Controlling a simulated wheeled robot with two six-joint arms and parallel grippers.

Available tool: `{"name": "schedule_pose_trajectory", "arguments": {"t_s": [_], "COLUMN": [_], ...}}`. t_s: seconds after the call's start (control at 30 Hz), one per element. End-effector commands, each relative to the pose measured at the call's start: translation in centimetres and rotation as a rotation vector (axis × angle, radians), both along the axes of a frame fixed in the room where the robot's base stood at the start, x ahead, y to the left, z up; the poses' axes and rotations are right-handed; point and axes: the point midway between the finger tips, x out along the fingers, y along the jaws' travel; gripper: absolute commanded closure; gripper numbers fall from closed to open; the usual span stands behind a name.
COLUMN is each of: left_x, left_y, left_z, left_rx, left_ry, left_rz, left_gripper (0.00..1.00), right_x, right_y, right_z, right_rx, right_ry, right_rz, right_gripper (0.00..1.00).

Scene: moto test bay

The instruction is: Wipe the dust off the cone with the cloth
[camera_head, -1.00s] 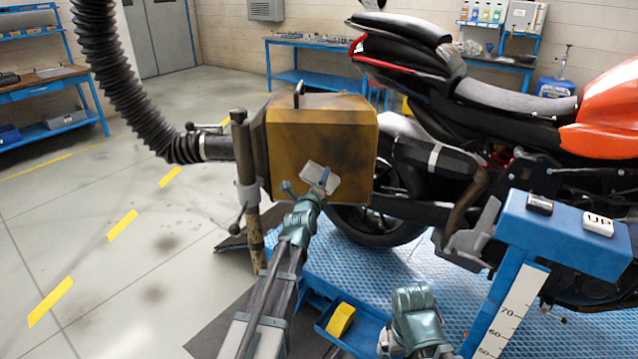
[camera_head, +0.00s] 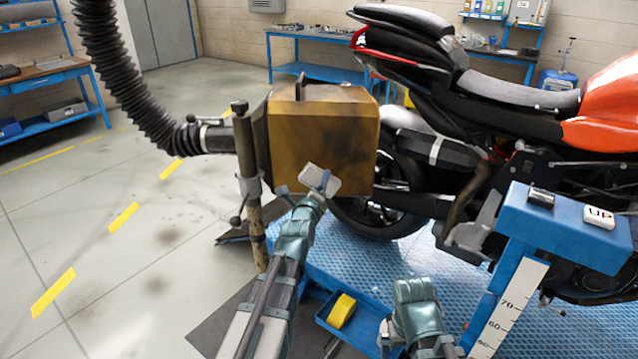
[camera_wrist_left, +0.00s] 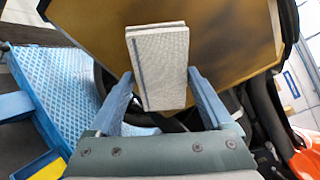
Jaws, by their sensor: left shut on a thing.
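The cone is a yellow, box-shaped hood (camera_head: 335,120) on the end of a black hose, with dark dusty smudges on its front and top. It also fills the top of the left wrist view (camera_wrist_left: 225,35). My left gripper (camera_head: 318,186) is shut on the cloth (camera_head: 328,180), a light grey folded pad. The left wrist view shows the cloth (camera_wrist_left: 160,70) between the two blue fingers (camera_wrist_left: 160,92), in front of the hood's lower part. I cannot tell whether it touches. Part of my right arm shows low in the head view; its fingers are not visible.
A stand post (camera_head: 250,190) and the black hose (camera_head: 120,90) are left of the hood. A motorcycle (camera_head: 480,90) stands close on the right. A blue control post (camera_head: 560,230) is at right. A blue tray with a yellow item (camera_head: 341,311) lies below. Floor at left is open.

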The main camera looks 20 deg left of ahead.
Motion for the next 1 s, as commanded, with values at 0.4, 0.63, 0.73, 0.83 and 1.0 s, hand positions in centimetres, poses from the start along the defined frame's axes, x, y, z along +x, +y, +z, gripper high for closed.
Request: {"name": "schedule_pose_trajectory", "arguments": {"t_s": [0.4,0.63,0.73,0.83,1.0], "left_x": [-0.5,-2.5,-3.0,-3.0,-2.9], "left_y": [-0.1,-0.6,-0.7,-0.7,-0.7], "left_z": [0.0,0.0,0.0,0.0,0.0], "left_rx": [0.000,0.000,0.001,0.000,0.000], "left_ry": [0.000,0.000,-0.001,0.000,0.000], "left_rz": [0.000,0.000,-0.001,0.000,0.000], "left_gripper": [0.61,0.61,0.61,0.61,0.61], "right_x": [0.0,0.0,0.0,0.0,0.0], "right_y": [0.0,0.0,0.0,0.0,0.0], "right_z": [0.0,0.0,0.0,0.0,0.0], "right_rx": [0.000,0.000,0.000,0.000,0.000], "right_ry": [0.000,0.000,0.000,0.000,0.000], "right_rz": [0.000,0.000,0.000,0.000,0.000], "right_gripper": [0.00,0.00,0.00,0.00,0.00]}}
